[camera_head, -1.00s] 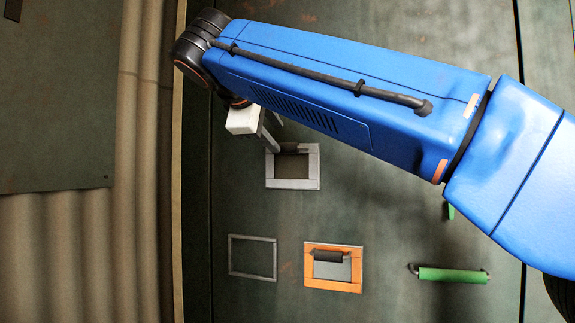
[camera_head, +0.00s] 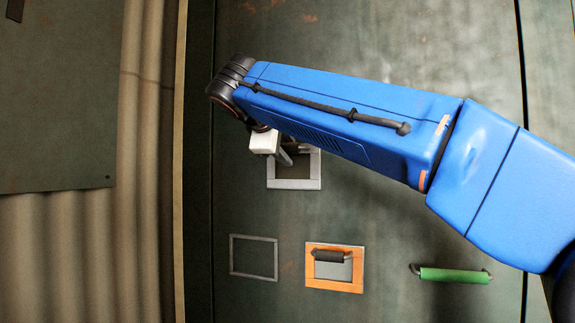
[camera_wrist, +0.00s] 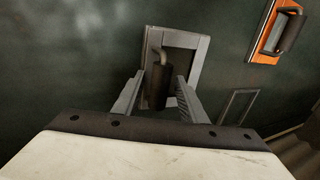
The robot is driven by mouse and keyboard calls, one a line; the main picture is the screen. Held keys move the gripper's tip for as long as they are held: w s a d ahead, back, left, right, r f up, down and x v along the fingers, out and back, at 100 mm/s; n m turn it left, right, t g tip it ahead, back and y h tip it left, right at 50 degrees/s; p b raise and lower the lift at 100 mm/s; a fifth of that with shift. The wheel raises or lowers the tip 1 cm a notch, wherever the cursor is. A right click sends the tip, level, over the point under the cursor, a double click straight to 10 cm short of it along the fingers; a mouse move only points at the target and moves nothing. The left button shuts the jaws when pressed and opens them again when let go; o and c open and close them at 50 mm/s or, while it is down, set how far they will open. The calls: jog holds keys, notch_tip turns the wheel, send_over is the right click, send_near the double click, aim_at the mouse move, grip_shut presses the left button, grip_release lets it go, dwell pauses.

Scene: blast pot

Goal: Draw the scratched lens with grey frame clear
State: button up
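The grey-framed lens (camera_head: 295,184) is set in the dark green wall, partly hidden behind my arm in the head view. In the wrist view its grey frame (camera_wrist: 201,50) surrounds a dark pane, and a dark cylindrical handle (camera_wrist: 158,86) stands out in front of it. My gripper (camera_wrist: 160,79) is open, with one finger on each side of the handle and gaps showing between. In the head view my gripper (camera_head: 287,156) is at the left part of the lens, its fingers partly hidden. Scratches on the pane cannot be made out.
An orange-framed lens (camera_head: 313,277) with a dark handle sits just below. An empty thin grey frame (camera_head: 232,258) is left of it. A green bar handle (camera_head: 455,275) is at the lower right. A tan ribbed curtain (camera_head: 145,220) hangs along the left.

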grip_shut()
jog(key=shift+s, duration=0.25)
jog(key=shift+s+a, duration=0.2)
jog(key=shift+s, duration=0.1)
jog(key=shift+s, duration=0.1)
dwell(0.4)
jog(key=shift+s+a, duration=0.35)
jog(key=shift+s, duration=0.55)
jog(key=shift+s+a, duration=0.3)
jog(key=shift+s, duration=0.55)
